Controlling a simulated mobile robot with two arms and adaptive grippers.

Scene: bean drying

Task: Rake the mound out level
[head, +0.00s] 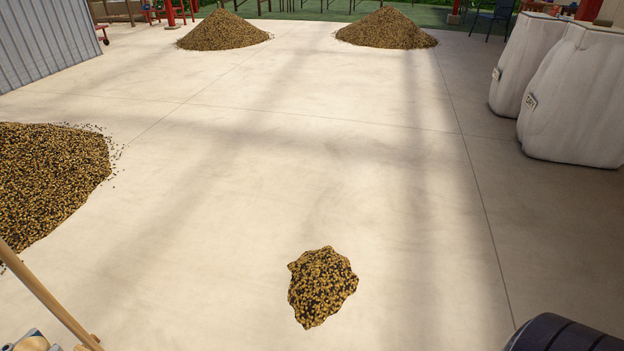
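A small, low mound of brown and tan beans (322,287) lies on the pale concrete floor, low and right of centre, with an uneven outline. A larger heap of beans (45,180) is cut off by the left edge, with loose beans scattered along its rim. A wooden pole (45,295) slants across the lower left corner; its ends are out of view, so I cannot tell what tool it belongs to. Neither gripper's fingers can be made out. Only partly visible pieces show in the bottom left corner, and I cannot tell what they are.
Two cone-shaped heaps stand at the back, one left (223,31) and one right (387,28). Large white sacks (575,100) stand at the right. A corrugated wall (45,40) is at upper left. A dark ridged rounded shape (565,335) fills the bottom right. The middle floor is clear.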

